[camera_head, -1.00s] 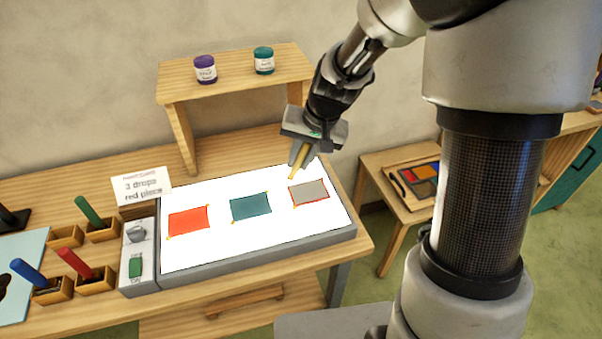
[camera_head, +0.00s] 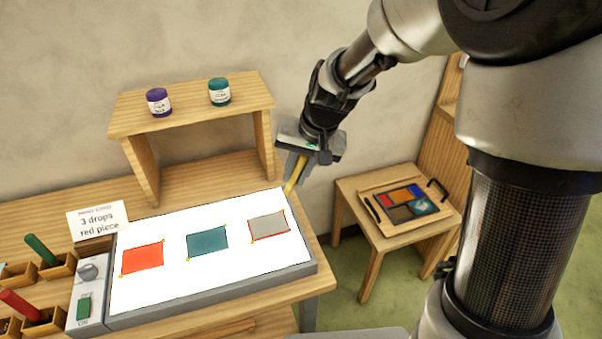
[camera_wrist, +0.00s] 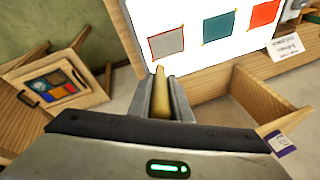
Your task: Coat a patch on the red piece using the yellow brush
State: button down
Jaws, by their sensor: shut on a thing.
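My gripper (camera_head: 298,168) is shut on the yellow brush (camera_head: 295,179), whose tip points down near the light panel's (camera_head: 190,284) far right corner. In the wrist view, the brush (camera_wrist: 165,102) sits between the fingers (camera_wrist: 162,98), its tip just short of the grey piece in the picture. A plain red piece (camera_head: 142,259) lies at the panel's left, a teal piece (camera_head: 207,241) in the middle. At the right is a grey piece with a thin red edge (camera_head: 268,226). I cannot tell whether the brush tip touches the panel.
A card (camera_head: 98,221) reads "3 drops red piece". A shelf (camera_head: 185,105) holds a purple jar (camera_head: 158,102) and a teal jar (camera_head: 219,92). Green (camera_head: 41,250) and red (camera_head: 20,307) handles stand in wooden holders. A small table (camera_head: 375,247) with a colored panel (camera_head: 405,205) stands right.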

notch_tip(320, 180, down, 5)
jog(key=b, duration=0.3)
dwell(0.4)
